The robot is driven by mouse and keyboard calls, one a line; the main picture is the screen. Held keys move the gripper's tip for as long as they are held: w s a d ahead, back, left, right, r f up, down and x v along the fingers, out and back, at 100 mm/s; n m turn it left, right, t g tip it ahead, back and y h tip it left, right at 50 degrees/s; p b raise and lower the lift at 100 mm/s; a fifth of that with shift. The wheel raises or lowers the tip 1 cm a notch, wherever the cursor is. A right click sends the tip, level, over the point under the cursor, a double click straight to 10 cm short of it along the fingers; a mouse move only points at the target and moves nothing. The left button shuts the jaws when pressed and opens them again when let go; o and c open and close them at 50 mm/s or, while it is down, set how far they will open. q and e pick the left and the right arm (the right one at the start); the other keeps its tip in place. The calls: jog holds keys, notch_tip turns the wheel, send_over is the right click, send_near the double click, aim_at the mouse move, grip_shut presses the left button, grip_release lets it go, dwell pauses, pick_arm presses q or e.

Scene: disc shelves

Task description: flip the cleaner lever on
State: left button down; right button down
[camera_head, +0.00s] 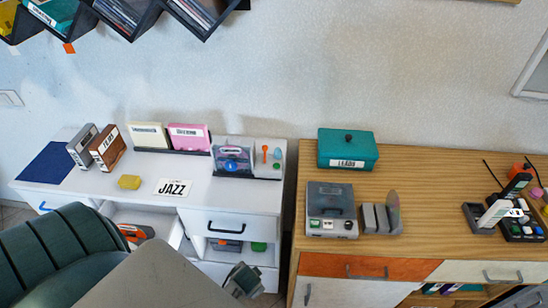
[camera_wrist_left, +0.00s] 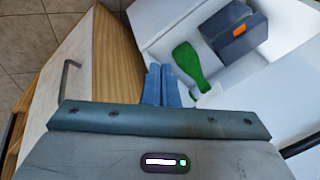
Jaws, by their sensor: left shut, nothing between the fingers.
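A grey boxy machine (camera_head: 331,228) with a dark lid, a green label and small front controls stands on the wooden cabinet; it may be the cleaner. I cannot make out its lever at this size. My left gripper (camera_head: 243,281) is low in front of the gap between the white and wooden cabinets, well below and left of the machine. In the left wrist view its two bluish fingers (camera_wrist_left: 162,86) are together, shut and empty. They point toward the white cabinet's open compartment, apart from the machine. My right gripper is not clearly visible.
A teal box (camera_head: 347,149) stands behind the machine, and grey upright blocks (camera_head: 376,218) stand right of it. Black devices crowd the cabinet's right end. The white cabinet (camera_head: 245,205) holds cases and a JAZZ card. A green object (camera_wrist_left: 187,66) and grey box (camera_wrist_left: 233,33) lie in its compartment.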

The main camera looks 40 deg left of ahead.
pick_arm(q)
jog(key=w+a+r+t+y+p, duration=0.1)
jog(key=w+r, duration=0.2)
jog(key=r, duration=0.8)
jog(key=w+a+r+y+p, duration=0.1)
jog(key=w+r+y+p, duration=0.1)
jog(key=r, duration=1)
jog(key=w+a+r+y, duration=0.1)
jog(key=w, duration=0.2)
jog(key=w+a+r+m+t+y, duration=0.1)
jog(key=w, duration=0.2)
jog(key=w+a+r+y, duration=0.1)
jog(key=w, duration=0.3)
jog(key=shift+r+m+t+y, duration=0.3)
jog(key=shift+r+y, duration=0.1)
jog(key=w+d+r+m+t+y, duration=0.1)
jog(key=w+r+m+t+y, duration=0.1)
jog(key=w, duration=0.8)
notch_tip(320, 180, up, 3)
jog(key=shift+w+f+m+y, duration=0.15)
jog(key=shift+w+m+y, duration=0.3)
jog(key=shift+m, duration=0.55)
jog(key=shift+s, duration=0.1)
